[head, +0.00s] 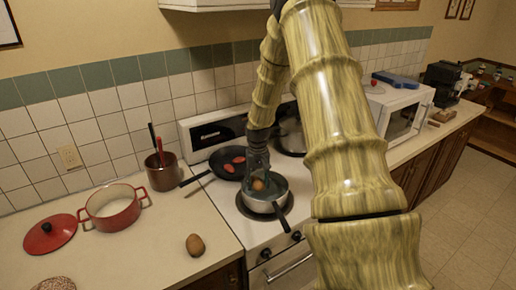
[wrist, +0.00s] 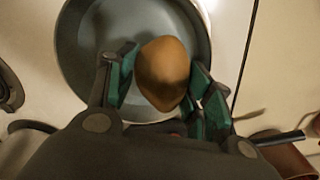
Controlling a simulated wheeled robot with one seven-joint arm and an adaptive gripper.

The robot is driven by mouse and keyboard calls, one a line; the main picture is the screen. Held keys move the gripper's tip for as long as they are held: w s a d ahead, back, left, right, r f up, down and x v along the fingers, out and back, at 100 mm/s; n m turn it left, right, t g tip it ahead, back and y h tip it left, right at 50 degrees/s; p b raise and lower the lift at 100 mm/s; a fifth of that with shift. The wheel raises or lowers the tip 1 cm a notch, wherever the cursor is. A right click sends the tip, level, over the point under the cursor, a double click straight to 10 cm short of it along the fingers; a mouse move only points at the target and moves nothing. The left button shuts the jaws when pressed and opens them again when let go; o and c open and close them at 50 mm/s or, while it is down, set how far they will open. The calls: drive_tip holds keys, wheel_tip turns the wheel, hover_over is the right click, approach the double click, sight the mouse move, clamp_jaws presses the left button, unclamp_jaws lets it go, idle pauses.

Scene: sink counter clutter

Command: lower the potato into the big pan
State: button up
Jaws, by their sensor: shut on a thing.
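My gripper (head: 257,178) is shut on a brown potato (head: 258,185), over the grey pan on the front burner. In the wrist view, the potato (wrist: 163,72) sits between the green finger pads of my gripper (wrist: 163,85), with the round grey pan (wrist: 85,60) beneath it. In the head view the pan (head: 272,206) has its dark handle toward the front. I cannot tell whether the potato touches the pan's floor. A second brown potato (head: 195,245) lies on the counter at the left.
A black skillet (head: 213,166) with red items stands behind the pan. A brown pot (head: 162,178) with utensils, a red pot (head: 112,212) and a red lid (head: 50,235) stand on the left counter. A white microwave (head: 403,112) is at the right.

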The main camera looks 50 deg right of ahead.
drive_tip(key=shift+f+b, duration=0.45)
drive_tip(key=shift+f, duration=0.45)
idle(0.8)
drive_tip(key=shift+c, duration=0.7)
drive_tip(key=o, duration=1.3)
drive_tip(key=shift+r, duration=0.15)
wheel_tip(320, 180, up, 12)
drive_tip(key=shift+f, duration=0.15)
